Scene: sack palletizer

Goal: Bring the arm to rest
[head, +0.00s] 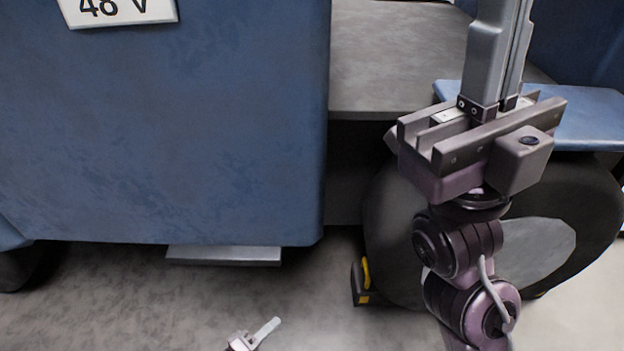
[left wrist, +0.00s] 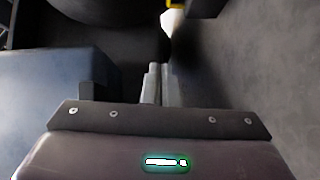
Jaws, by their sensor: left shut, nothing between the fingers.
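My left gripper (head: 497,50) stands at the right of the head view with its two grey fingers pointing up in the picture. The fingers lie side by side, shut, with nothing between them. Their tips are cut off by the top edge. Its purple arm links come up from the bottom edge. In the left wrist view the gripper (left wrist: 157,80) shows as two short grey fingers close together beyond its dark front plate. It holds nothing.
A large blue machine body (head: 165,130) with a "48 V" label (head: 120,10) fills the left. A grey deck (head: 400,60), a blue panel (head: 590,115) and a dark wheel (head: 390,215) lie behind my arm. A black and yellow block (head: 362,284) touches the floor. Bare floor (head: 130,310) shows below.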

